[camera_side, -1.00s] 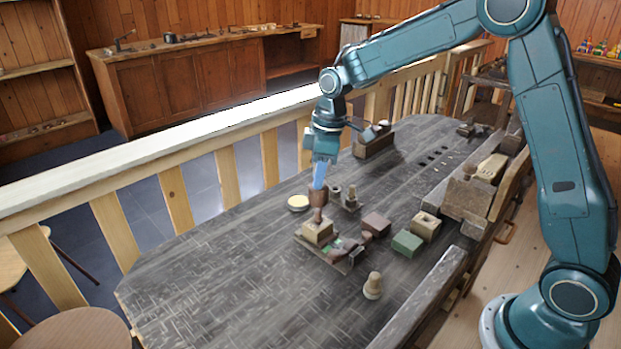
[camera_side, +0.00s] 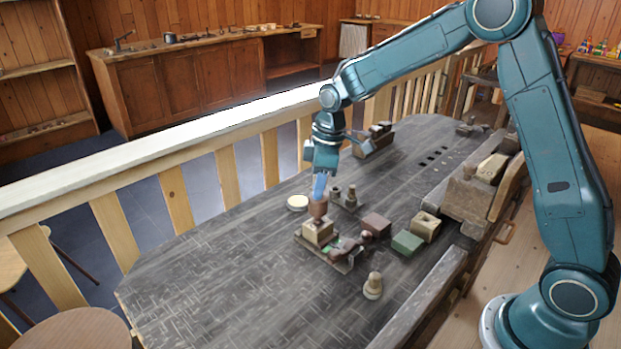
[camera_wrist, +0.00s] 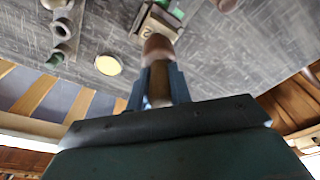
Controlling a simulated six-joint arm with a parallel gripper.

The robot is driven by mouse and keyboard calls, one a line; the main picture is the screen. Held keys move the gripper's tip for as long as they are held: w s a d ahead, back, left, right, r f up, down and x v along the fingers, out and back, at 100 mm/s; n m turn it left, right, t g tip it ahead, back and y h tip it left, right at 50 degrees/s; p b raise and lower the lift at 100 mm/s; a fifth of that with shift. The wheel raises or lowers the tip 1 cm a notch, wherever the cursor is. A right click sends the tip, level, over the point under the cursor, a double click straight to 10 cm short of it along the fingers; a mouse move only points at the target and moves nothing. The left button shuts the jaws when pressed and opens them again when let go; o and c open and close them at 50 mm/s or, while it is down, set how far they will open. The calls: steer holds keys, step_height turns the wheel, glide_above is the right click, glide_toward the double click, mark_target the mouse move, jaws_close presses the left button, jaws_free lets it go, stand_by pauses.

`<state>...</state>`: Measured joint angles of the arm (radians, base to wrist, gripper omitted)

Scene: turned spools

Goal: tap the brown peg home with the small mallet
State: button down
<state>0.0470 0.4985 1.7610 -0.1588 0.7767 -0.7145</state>
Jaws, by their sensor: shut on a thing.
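My gripper (camera_side: 320,188) has its blue fingers shut on the small mallet (camera_side: 318,208), which is brown. In the wrist view the mallet's rounded head (camera_wrist: 158,48) points away from my gripper (camera_wrist: 159,88), with its handle between the fingers. The head is directly above a tan block (camera_side: 317,234), touching or nearly touching its top; I cannot tell which. The block sits on a dark board (camera_side: 338,263) and partly shows in the wrist view (camera_wrist: 147,27). The brown peg is hidden beneath the mallet head.
A pale yellow disc (camera_side: 297,202) and turned pieces (camera_side: 350,198) lie close by the block. A reddish block (camera_side: 376,224), a green block (camera_side: 407,243), a holed tan block (camera_side: 425,227) and a turned spool (camera_side: 373,286) stand to the right. The table's near left is clear.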

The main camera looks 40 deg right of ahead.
steer(key=shift+r, duration=0.1)
steer(key=shift+r, duration=1.05)
steer(key=shift+f, duration=0.1)
steer(key=shift+f, duration=1.35)
steer(key=shift+r, duration=3.05)
steer(key=shift+w, duration=0.1)
